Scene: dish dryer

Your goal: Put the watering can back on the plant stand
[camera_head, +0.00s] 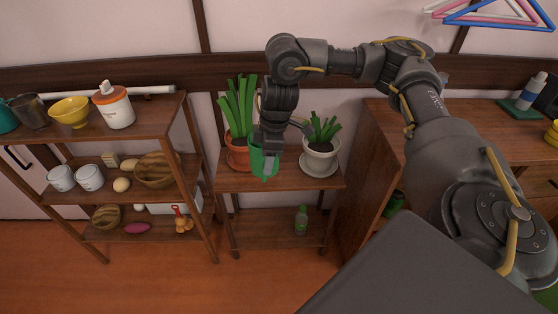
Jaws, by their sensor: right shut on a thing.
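The green watering can (257,162) is in the middle of the head view, at the top of the plant stand (282,183), between the two potted plants. My right gripper (268,158) comes down over the can from above and is shut on it. The gripper hides part of the can. Whether the can's base touches the stand's top cannot be told. My left gripper is not in view.
A tall plant in a terracotta pot (238,150) stands left of the can, and a plant in a pale pot (320,157) stands right. A small green bottle (301,220) is on the lower shelf. A crowded shelf rack (150,135) is at left, a wooden cabinet (375,150) at right.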

